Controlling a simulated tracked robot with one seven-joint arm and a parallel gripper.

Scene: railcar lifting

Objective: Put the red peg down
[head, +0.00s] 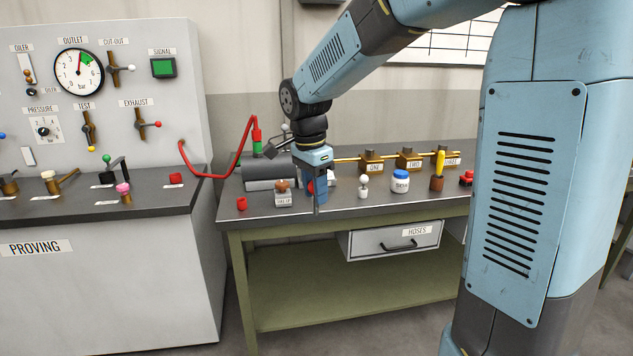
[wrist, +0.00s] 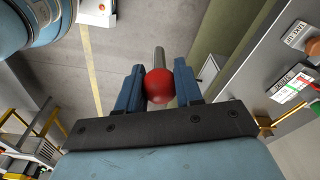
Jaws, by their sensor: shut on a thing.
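The red peg has a round red head and a grey shaft. In the wrist view its head (wrist: 160,87) sits between the two blue fingers of my gripper (wrist: 159,90), with the shaft pointing away from the palm. In the head view my gripper (head: 316,192) points down at the front part of the workbench and is shut on the peg. A little of the red head (head: 310,187) shows beside the fingers, and the shaft (head: 316,209) hangs below them, close to the bench's front edge. I cannot tell whether the tip touches anything.
The proving console (head: 100,220) is left.

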